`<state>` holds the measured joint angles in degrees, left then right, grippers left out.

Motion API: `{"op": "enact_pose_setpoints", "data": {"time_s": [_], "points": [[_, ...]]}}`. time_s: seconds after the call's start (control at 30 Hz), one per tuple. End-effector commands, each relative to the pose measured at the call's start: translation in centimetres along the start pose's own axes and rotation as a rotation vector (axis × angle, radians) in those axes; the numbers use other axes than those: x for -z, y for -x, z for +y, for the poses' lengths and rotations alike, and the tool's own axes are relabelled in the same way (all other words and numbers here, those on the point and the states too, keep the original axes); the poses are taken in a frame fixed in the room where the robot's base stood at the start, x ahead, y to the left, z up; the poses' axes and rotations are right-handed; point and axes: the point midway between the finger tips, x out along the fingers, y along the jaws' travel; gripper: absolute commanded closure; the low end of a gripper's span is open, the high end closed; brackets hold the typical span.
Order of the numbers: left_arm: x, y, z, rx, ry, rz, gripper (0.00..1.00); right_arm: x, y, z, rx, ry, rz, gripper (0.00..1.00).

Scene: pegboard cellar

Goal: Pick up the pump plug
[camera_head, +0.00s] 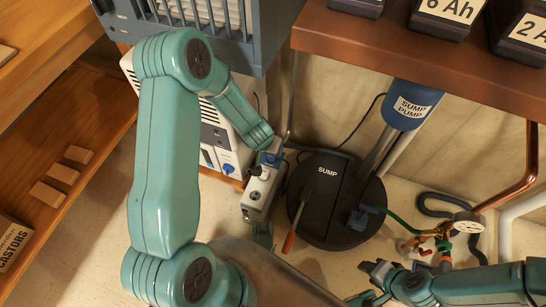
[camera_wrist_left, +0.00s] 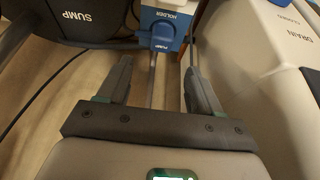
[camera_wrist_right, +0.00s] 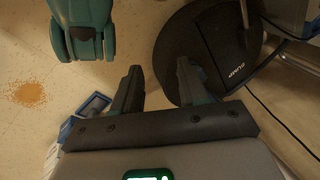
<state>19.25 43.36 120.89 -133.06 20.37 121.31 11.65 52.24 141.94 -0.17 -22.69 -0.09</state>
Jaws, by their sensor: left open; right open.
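The blue pump plug (camera_wrist_left: 162,44), marked PUMP, sits at a white-and-blue holder (camera_wrist_left: 172,20) in the left wrist view. In the head view there is a blue part (camera_head: 270,158) at the end of my left arm, but I cannot separate plug from holder there. My left gripper (camera_wrist_left: 160,64) is open and points at the plug. The plug appears just beyond its fingertips, with nothing gripped. In the head view its fingers are mostly hidden. My right gripper (camera_head: 370,282) is open and empty, low at the right; it also shows in the right wrist view (camera_wrist_right: 159,64).
The round black sump lid (camera_head: 318,205) lies right of the plug area, with an orange-handled tool (camera_head: 290,240) by it. A white appliance (camera_head: 222,130) stands close on the left. A brown bench (camera_head: 440,55) overhangs the back. A thin black cable (camera_head: 362,122) runs beneath it.

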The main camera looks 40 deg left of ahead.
Motion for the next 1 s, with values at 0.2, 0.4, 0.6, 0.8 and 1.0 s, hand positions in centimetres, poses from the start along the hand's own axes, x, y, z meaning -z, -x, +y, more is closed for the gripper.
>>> {"op": "enact_pose_setpoints", "data": {"time_s": [0.2,0.4,0.6,0.8,1.0], "points": [[-0.1,-2.0,0.1,0.000,-0.001,-0.001,0.35,0.3,-0.5,0.2,0.000,0.003,0.011,0.57],[-0.6,-5.3,0.0,0.000,-0.001,-0.001,0.35,1.0,-1.5,0.5,0.001,0.007,0.035,0.57],[-0.3,-6.6,0.0,-0.001,-0.001,0.000,0.35,1.2,-1.6,0.5,0.002,0.009,0.042,0.57],[-0.3,-6.6,0.0,-0.001,-0.001,0.000,0.45,1.2,-1.6,0.5,0.002,0.009,0.042,0.57],[-0.3,-6.5,0.0,-0.001,-0.001,0.000,1.00,1.1,-1.6,0.5,0.002,0.009,0.042,0.57]]}}
